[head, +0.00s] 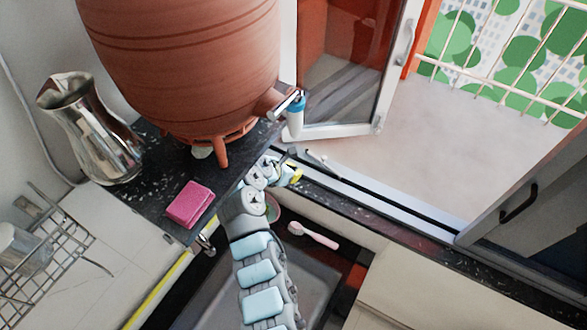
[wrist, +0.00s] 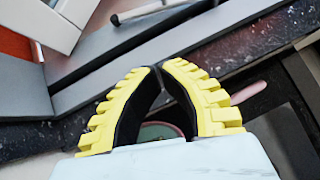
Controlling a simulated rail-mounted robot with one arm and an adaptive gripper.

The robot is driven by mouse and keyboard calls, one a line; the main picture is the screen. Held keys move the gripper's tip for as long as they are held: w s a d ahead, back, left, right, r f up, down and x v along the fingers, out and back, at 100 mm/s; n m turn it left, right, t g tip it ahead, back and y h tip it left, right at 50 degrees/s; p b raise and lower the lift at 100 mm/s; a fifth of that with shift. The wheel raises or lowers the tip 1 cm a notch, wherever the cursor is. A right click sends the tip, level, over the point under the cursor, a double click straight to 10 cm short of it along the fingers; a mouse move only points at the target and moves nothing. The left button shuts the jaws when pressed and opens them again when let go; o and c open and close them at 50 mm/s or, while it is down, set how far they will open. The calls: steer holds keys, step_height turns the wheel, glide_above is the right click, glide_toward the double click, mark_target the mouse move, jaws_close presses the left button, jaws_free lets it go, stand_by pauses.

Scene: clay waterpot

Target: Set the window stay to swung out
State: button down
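The window stay (head: 322,162) looks like a thin pale bar lying along the window sill, beside the foot of the open white-framed window. In the wrist view the stay (wrist: 150,10) crosses the top edge, with a dark end at its left. My gripper (head: 298,174) is just below and left of the stay in the head view, apart from it. In the wrist view the yellow fingers of my gripper (wrist: 160,68) have their black-padded tips nearly together, with nothing between the tips. The stay's upper part is cut off in the wrist view.
A large clay waterpot (head: 185,60) with a tap (head: 294,115) stands left of the window. A metal jug (head: 95,130) and a pink sponge (head: 188,204) are on the dark counter. A pink-handled brush (head: 313,235) lies by the sink. The outer ledge (head: 430,150) is clear.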

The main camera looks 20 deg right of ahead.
mark_target(316, 164)
steer(key=shift+x, duration=3.55)
steer(key=shift+d+f, duration=0.1)
steer(key=shift+d, duration=0.15)
steer(key=shift+w+d, duration=0.6)
steer(key=shift+d, duration=0.3)
steer(key=shift+w+d+b, duration=0.4)
steer(key=shift+d, duration=0.15)
steer(key=shift+w+d+b, duration=0.1)
steer(key=shift+b, duration=0.3)
steer(key=shift+w+d+m+g+b, duration=0.45)
steer(key=shift+m+b, duration=0.25)
steer(key=shift+b, duration=2)
